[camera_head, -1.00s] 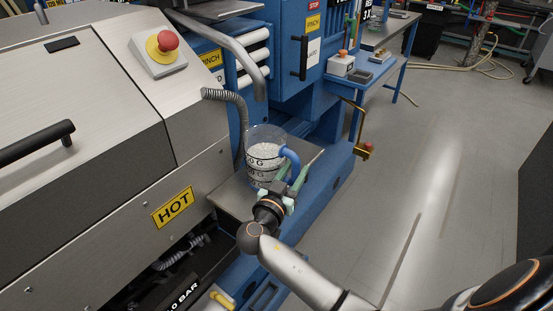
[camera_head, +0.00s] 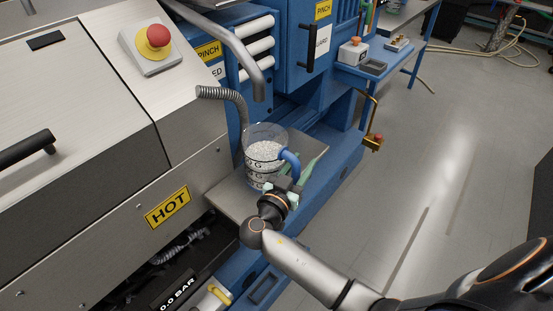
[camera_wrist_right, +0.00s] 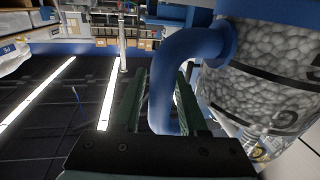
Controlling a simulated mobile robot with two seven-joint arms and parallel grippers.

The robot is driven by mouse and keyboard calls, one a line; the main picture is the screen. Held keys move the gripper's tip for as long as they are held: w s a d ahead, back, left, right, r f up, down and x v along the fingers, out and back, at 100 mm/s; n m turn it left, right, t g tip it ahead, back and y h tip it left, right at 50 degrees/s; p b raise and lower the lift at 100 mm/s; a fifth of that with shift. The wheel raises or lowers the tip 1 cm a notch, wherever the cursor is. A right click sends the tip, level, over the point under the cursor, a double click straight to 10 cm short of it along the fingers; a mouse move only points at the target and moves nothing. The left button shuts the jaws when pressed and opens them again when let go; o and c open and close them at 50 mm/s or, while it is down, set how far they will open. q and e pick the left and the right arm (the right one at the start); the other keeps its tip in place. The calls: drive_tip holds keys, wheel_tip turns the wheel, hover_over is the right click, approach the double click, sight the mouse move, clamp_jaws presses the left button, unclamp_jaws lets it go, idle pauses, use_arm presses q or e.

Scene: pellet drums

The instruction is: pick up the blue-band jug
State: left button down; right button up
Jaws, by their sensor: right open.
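The clear jug (camera_head: 262,152) of white pellets, with black markings and a blue handle (camera_head: 291,160), stands upright on a metal shelf (camera_head: 228,199) of the machine. In the right wrist view the jug (camera_wrist_right: 255,85) fills the right side and its blue handle (camera_wrist_right: 170,75) runs down between the fingers. My right gripper (camera_head: 292,184) is open at the handle, on the jug's near right side. It also shows in the wrist view (camera_wrist_right: 158,95), with one green finger on each side of the handle. Contact cannot be told. My left gripper is not in view.
A curved metal pipe (camera_head: 241,55) ends above the jug, and a ribbed hose (camera_head: 222,94) hangs behind its left side. The panel with the HOT sign (camera_head: 167,207) is at left. The floor (camera_head: 420,170) at right is clear.

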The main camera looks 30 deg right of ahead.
drive_tip(key=shift+c, duration=0.4)
clamp_jaws()
idle(1.0)
drive_tip(key=shift+r, duration=0.15)
